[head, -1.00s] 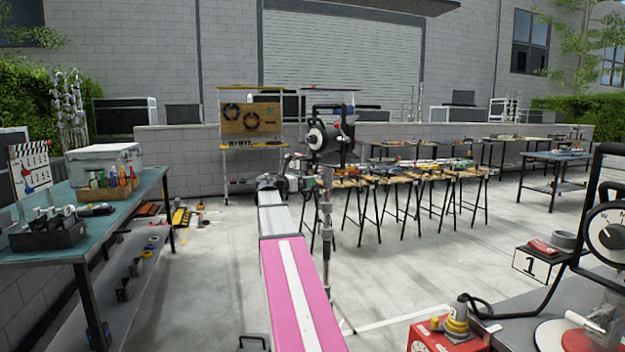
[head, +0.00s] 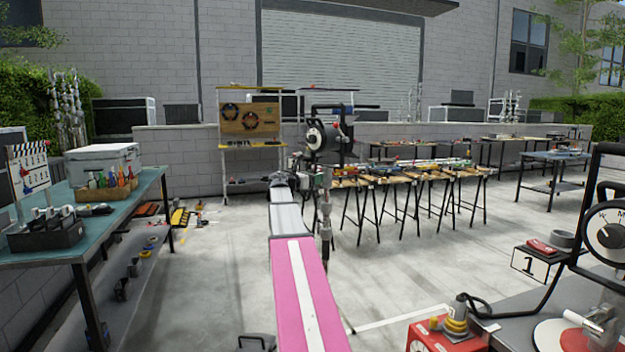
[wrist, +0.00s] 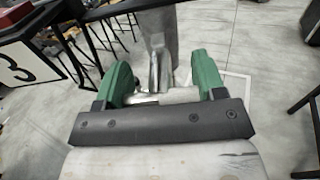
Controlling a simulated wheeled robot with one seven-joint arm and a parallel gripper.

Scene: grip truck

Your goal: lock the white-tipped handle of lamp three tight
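A black lamp (head: 322,136) with a round dial on its side stands on a metal stand (head: 326,212) in the middle of the head view. The far end of my pink and grey arm is beside the upper stand and covers part of it. In the wrist view, my gripper (wrist: 165,78) has two green fingers set wide apart. A grey metal piece (wrist: 157,55) rises between them, with a pale bar below it. I cannot tell whether either finger touches these. The handle's white tip cannot be made out. A sign with a 3 (wrist: 24,62) shows at the left.
A teal bench (head: 130,205) with a case and tools stands at the left. Trestle tables (head: 425,185) stand behind the lamp. Another lamp (head: 606,235) and a red box (head: 435,335) are at the right front. Floor is open right of the stand.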

